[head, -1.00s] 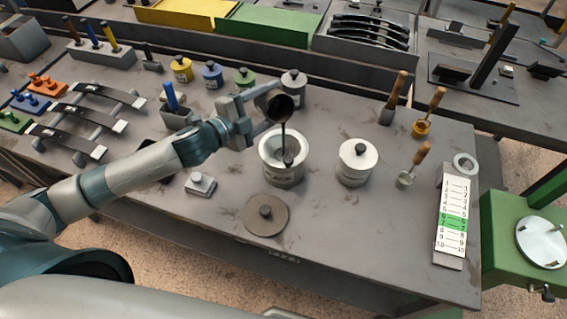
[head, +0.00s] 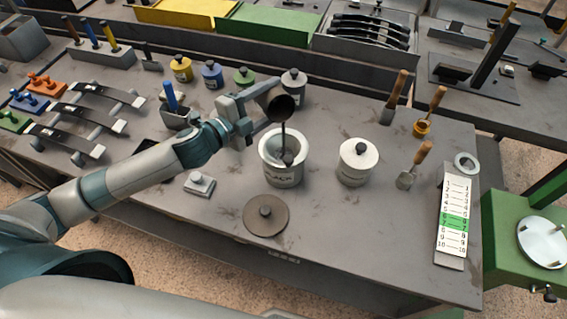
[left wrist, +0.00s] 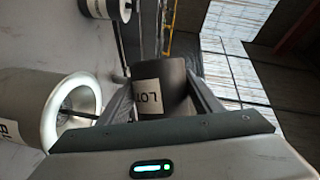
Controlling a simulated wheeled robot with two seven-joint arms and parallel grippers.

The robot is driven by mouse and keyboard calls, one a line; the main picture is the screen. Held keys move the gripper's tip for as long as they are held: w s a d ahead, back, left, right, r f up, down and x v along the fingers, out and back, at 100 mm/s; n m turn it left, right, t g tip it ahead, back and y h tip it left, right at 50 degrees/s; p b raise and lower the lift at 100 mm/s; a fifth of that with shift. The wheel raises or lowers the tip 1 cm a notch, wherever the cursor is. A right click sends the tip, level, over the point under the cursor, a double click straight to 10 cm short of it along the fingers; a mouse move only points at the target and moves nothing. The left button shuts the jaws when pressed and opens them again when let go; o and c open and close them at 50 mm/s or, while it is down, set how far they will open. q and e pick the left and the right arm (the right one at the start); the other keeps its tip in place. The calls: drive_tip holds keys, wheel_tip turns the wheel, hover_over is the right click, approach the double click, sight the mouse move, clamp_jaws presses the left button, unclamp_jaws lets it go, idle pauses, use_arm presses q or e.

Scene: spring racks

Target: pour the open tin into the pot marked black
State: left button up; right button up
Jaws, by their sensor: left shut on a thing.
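My left gripper (head: 258,104) is shut on the open tin (head: 281,107), a dark-mouthed grey can. The tin is tipped over the open pot marked black (head: 283,176), and a thin dark stream falls from its mouth into the pot. In the left wrist view, the tin (left wrist: 165,90) sits between the fingers with part of a label reading "LOT", and the pot's pale rim (left wrist: 50,122) is at left. The pot stands upright, its label partly legible. How much is inside is unclear. My right gripper is not in view.
A round grey lid (head: 266,217) lies in front of the pot. A lidded white pot (head: 355,165) stands to its right. Small lidded tins, including a blue one (head: 212,75), stand behind. A wooden-handled scoop (head: 413,167) and a numbered strip (head: 454,218) are farther right.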

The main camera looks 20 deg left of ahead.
use_arm(q)
drive_tip(key=shift+r, duration=0.1)
idle(0.5)
drive_tip(key=shift+d+r+m+t, duration=0.1)
drive_tip(key=shift+r+m+t, duration=0.2)
drive_tip(key=shift+m, duration=0.2)
drive_tip(key=shift+s+b, duration=0.1)
drive_tip(key=shift+b, duration=0.25)
drive_tip(key=shift+d+r+m, duration=0.1)
drive_tip(key=shift+r+m, duration=0.05)
drive_tip(key=shift+m, duration=0.25)
drive_tip(key=shift+s+r, duration=0.1)
drive_tip(key=shift+s+d+r+m+t+b, duration=0.1)
drive_tip(key=shift+r+m+t+b, duration=0.1)
drive_tip(key=shift+m+t+b, duration=0.25)
drive_tip(key=shift+g, duration=0.25)
idle(1.2)
drive_tip(key=shift+w+a+f+n+g+p, duration=0.15)
drive_tip(key=shift+f+n+p, duration=0.15)
drive_tip(key=shift+n+p, duration=0.4)
drive_tip(key=shift+w+a+f+n+g+p, duration=0.15)
drive_tip(key=shift+f+n+p, duration=0.15)
drive_tip(key=shift+p, duration=0.6)
drive_tip(key=shift+f+n+p, duration=0.25)
drive_tip(key=shift+n+p, duration=0.15)
drive_tip(key=shift+n, duration=0.05)
